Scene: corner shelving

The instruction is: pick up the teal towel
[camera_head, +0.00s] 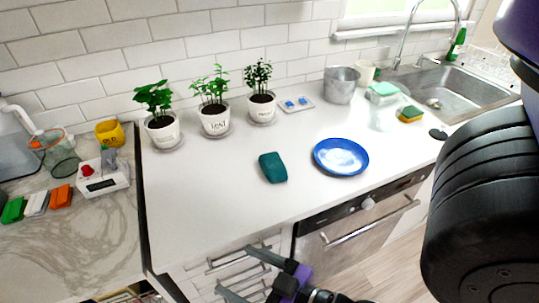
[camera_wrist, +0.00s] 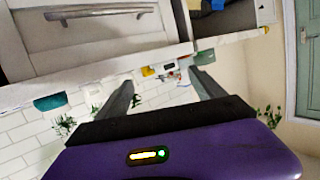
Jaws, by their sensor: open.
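The teal towel (camera_head: 273,167) is a small folded block lying on the white counter, left of the blue plate. My gripper (camera_head: 233,268) is at the bottom of the head view, in front of the counter's front edge by the drawer handles. Its fingers are spread, with nothing between them. The towel is well beyond the gripper, apart from it. In the wrist view, which looks upside down, a teal patch that looks like the towel (camera_wrist: 50,102) shows at the left by the counter edge. The open fingers (camera_wrist: 160,88) show in the middle.
The blue plate (camera_head: 341,156) sits close right of the towel. Three potted plants (camera_head: 214,122) stand behind it by the tiled wall. A metal pot (camera_head: 341,84) and the sink (camera_head: 460,92) are farther right. The white counter (camera_head: 205,200) is bare left of the towel.

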